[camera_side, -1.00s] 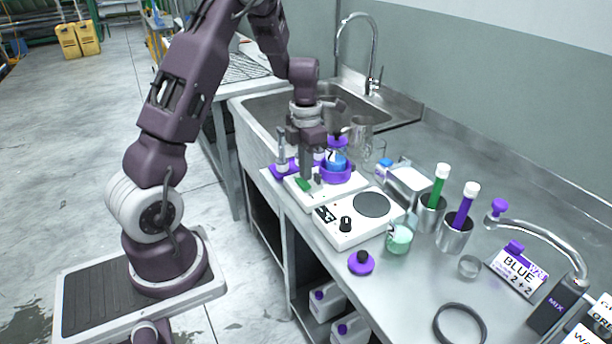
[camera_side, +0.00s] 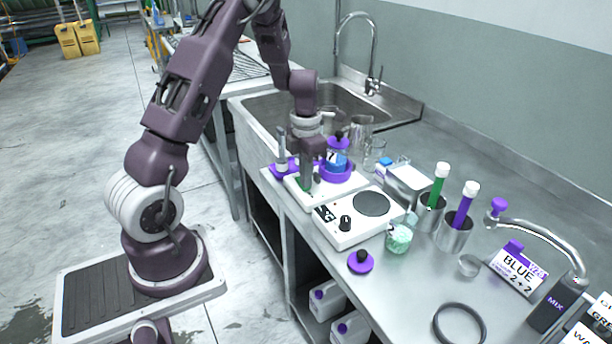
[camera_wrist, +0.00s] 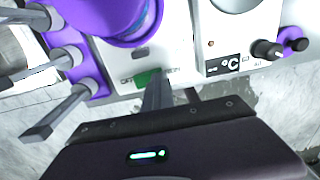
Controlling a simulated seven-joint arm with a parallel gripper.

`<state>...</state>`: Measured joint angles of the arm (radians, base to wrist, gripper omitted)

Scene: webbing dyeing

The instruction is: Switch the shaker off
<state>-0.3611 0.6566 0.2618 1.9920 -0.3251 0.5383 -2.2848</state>
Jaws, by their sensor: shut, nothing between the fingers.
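The shaker (camera_side: 291,187) is a flat white box on the bench, with a purple ring holder (camera_side: 341,176) on top carrying a container of blue liquid (camera_side: 336,160). In the wrist view, its green rocker switch (camera_wrist: 146,78) sits on the front between the OFF and ON labels. My gripper (camera_side: 306,186) is shut and empty, pointing down over the switch side of the shaker. In the wrist view, my gripper (camera_wrist: 160,76) has its tips at the ON side of the switch. I cannot tell whether they press it. In the side view, the finger covers much of the switch.
A white hotplate (camera_side: 338,233) with a black knob stands right beside the shaker. A purple rack (camera_side: 279,168) with metal-handled tools is on its other side. Beakers (camera_side: 374,153) stand behind, near the sink (camera_side: 262,112). The bench's front edge is close.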

